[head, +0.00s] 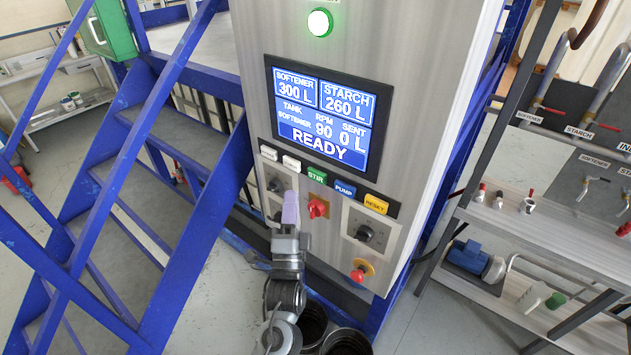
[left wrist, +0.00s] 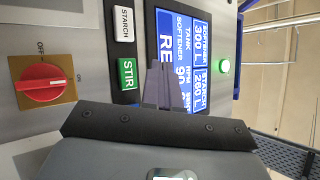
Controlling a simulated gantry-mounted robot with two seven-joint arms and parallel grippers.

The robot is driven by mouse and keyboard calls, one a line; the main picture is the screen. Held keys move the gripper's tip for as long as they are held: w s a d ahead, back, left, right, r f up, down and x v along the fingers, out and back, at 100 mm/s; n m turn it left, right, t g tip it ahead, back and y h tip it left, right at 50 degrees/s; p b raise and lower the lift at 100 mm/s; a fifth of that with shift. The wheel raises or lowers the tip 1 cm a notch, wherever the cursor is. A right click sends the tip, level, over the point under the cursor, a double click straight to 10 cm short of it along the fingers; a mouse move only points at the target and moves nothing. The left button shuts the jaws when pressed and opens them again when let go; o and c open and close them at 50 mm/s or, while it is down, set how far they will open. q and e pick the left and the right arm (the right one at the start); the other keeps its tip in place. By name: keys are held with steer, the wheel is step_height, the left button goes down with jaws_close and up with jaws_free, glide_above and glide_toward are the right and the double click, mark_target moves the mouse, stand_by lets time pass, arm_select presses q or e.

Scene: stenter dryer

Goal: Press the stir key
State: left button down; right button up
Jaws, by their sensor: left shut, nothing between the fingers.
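The green STIR key (head: 316,175) sits in the row of keys under the screen on the steel control cabinet. In the left wrist view the STIR key (left wrist: 127,74) shows left of the fingers, with the white STARCH key (left wrist: 124,24) above it. My left gripper (head: 290,200) is shut and empty, pointing up at the panel below and left of the STIR key. Its fingers (left wrist: 162,85) overlap the screen's edge in the left wrist view. I cannot tell whether they touch the panel. My right gripper is not in view.
The screen (head: 322,116) reads READY, and a green lamp (head: 320,22) glows above it. The blue PUMP key (head: 343,188) and yellow RESET key (head: 376,203) are to the right. A red switch (head: 318,207) and red stop button (head: 360,271) are below. Blue stairs (head: 158,180) stand left.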

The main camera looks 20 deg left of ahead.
mark_target(317, 176)
arm_select(q)
steer(key=shift+w+d+b, duration=0.3)
steer(key=shift+w+b, duration=0.05)
steer(key=shift+w, duration=0.45)
steer(key=shift+w+d+b, duration=0.3)
steer(key=shift+w+d, duration=0.05)
steer(key=shift+w, duration=0.5)
steer(key=shift+w+d+b, duration=0.3)
steer(key=shift+w+b, duration=0.05)
steer(key=shift+w, duration=0.45)
steer(key=shift+w, duration=0.1)
steer(key=shift+w+d, duration=0.15)
steer(key=shift+w, duration=0.15)
stand_by(0.6)
